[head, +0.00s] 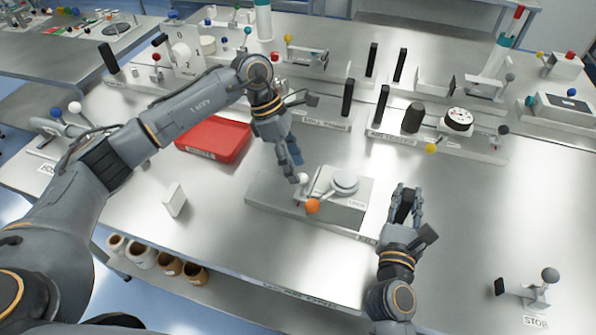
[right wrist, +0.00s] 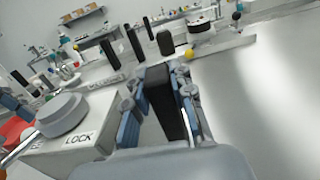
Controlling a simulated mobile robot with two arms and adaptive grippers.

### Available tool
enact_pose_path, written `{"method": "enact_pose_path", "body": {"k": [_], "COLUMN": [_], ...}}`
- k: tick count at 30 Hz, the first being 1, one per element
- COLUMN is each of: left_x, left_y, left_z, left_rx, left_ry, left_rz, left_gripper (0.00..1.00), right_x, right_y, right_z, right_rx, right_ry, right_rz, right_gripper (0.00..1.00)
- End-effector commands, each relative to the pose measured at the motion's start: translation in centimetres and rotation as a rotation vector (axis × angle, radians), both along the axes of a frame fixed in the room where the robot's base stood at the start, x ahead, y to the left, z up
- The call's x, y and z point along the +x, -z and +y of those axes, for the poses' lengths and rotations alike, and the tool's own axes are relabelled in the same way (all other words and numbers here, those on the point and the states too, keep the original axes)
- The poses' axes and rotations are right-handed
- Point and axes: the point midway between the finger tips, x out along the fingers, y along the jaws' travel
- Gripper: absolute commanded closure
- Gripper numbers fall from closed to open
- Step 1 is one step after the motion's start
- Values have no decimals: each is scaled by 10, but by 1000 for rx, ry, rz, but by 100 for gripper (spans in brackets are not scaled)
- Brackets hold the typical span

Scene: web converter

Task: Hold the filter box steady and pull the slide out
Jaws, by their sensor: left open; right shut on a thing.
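The filter box (head: 352,212) is a low metal block with a round knob (head: 345,181) on top, set on a flat base plate (head: 268,190). A white ball (head: 303,178) and an orange ball (head: 312,206) sit at its left side. In the right wrist view the box (right wrist: 85,157) carries a LOCK label. My left gripper (head: 292,162) is open, with its fingers pointing down near the white ball; whether it touches is unclear. My right gripper (head: 406,203) is shut on a black upright handle (right wrist: 165,98) to the right of the box. The handle's link to the slide is hidden.
A red tray (head: 213,140) lies left of the box, and a small white block (head: 174,200) stands nearer the front. Stations with black posts and a dial (head: 459,119) line the back. A STOP lever (head: 549,276) is at front right. The table between is clear.

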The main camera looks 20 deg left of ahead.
Motion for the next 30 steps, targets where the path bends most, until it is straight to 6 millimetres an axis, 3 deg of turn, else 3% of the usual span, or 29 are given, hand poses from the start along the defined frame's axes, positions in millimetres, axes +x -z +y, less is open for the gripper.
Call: {"method": "enact_pose_path", "body": {"k": [1,6,16,17,24,30], "left_x": [-2,-3,-3,-3,-3,-3], "left_y": [8,22,26,26,25,25], "left_z": [-4,-10,-11,-11,-11,-11], "left_rx": [-1,-1,-1,-1,-1,-1], "left_ry": [2,0,-1,-1,0,0], "left_rz": [2,0,-1,-1,0,0], "left_gripper": [48,48,48,50,99,100], "right_x": [-2,-2,-2,-2,-2,-2], "right_y": [12,12,12,12,12,12], "right_z": [-1,-1,-1,-1,-1,-1], "right_rx": [-2,-2,-2,-2,-2,-2], "right_ry": [3,3,3,3,3,3], "right_rz": [23,23,23,23,24,24], "right_gripper": [100,100,100,100,100,100]}}
